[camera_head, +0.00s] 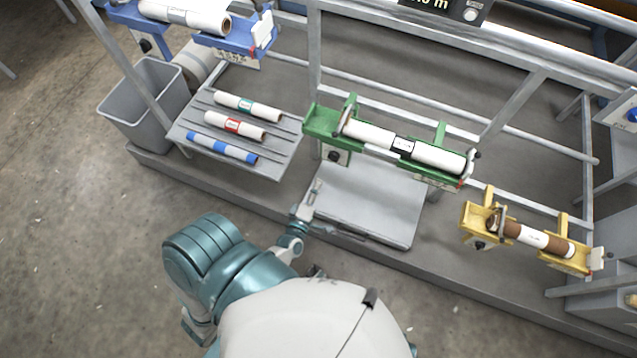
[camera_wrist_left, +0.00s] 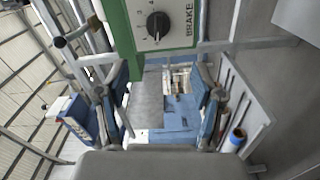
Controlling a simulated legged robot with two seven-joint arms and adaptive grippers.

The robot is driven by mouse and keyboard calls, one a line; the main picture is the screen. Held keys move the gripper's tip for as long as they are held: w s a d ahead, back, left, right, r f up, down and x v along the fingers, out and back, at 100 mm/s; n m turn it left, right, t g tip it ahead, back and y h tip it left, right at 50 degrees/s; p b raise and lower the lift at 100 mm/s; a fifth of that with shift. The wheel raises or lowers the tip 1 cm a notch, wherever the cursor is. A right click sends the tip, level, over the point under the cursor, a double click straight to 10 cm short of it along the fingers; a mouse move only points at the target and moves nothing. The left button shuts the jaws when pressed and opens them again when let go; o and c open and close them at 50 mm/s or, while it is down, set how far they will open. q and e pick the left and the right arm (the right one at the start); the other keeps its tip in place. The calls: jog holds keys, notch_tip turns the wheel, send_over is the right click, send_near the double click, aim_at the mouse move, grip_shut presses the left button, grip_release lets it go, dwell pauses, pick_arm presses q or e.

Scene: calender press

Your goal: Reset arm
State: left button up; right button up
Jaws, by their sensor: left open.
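My left arm (camera_head: 235,262) comes in from the lower left in the head view. My left gripper (camera_head: 310,197) is at its end, over the front left edge of the grey plate (camera_head: 370,205) below the green roll stand (camera_head: 322,120). In the left wrist view the left gripper (camera_wrist_left: 160,108) has its two dark-tipped fingers apart with nothing between them. A green-framed panel with a black brake knob (camera_wrist_left: 158,25) is just beyond the fingers. My right gripper does not show in either view.
A rack (camera_head: 270,165) with several rolls stands left, beside a grey bin (camera_head: 118,105). A blue stand (camera_head: 215,42) is at the upper left, a yellow stand (camera_head: 470,220) at the right. Metal rails cross the frame. The floor (camera_head: 70,260) at the lower left is clear.

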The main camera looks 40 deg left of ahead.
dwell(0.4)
pick_arm(q)
jog(key=s+d+f+m+g+h, duration=0.35)
jog(key=f+m, duration=0.25)
jog(key=f, duration=0.2)
jog(key=s+d+f+m+g+h, duration=0.2)
jog(key=d+f+m+g, duration=0.3)
jog(key=f, duration=0.4)
jog(key=s+a+f+m+g, duration=0.1)
jog(key=s+f+m+g, duration=0.2)
jog(key=s+f+m, duration=0.2)
jog(key=s+f+m+g+y, duration=0.1)
jog(key=s+f+m+g, duration=0.3)
jog(key=s+f, duration=0.3)
jog(key=s+m, duration=0.1)
jog(key=s, duration=0.3)
jog(key=shift+s+a, duration=0.2)
jog(key=shift+a, duration=0.2)
jog(key=shift+g, duration=0.25)
jog(key=shift+c, duration=0.2)
